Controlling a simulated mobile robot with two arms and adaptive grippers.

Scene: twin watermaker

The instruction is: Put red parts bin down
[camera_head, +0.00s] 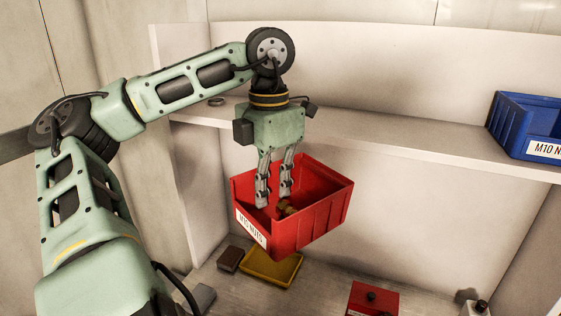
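The red parts bin (318,215) hangs tilted in the air near the middle of the head view, below the shelf's front edge. It has a white label on its front, and a few brass-coloured parts show inside. My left gripper (274,196) reaches down into the bin from above. Its two fingers are somewhat apart with red bin material between them, and it appears to hold the bin up. The exact contact at the fingertips is hard to see. My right gripper is not in view.
A white shelf (400,142) runs behind, with a blue bin (518,115) at its right end. Below are a worktop (318,290), a yellow tray (258,272), a small brown block (230,259) and a red box with a black knob (383,298). Bare worktop lies between tray and red box.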

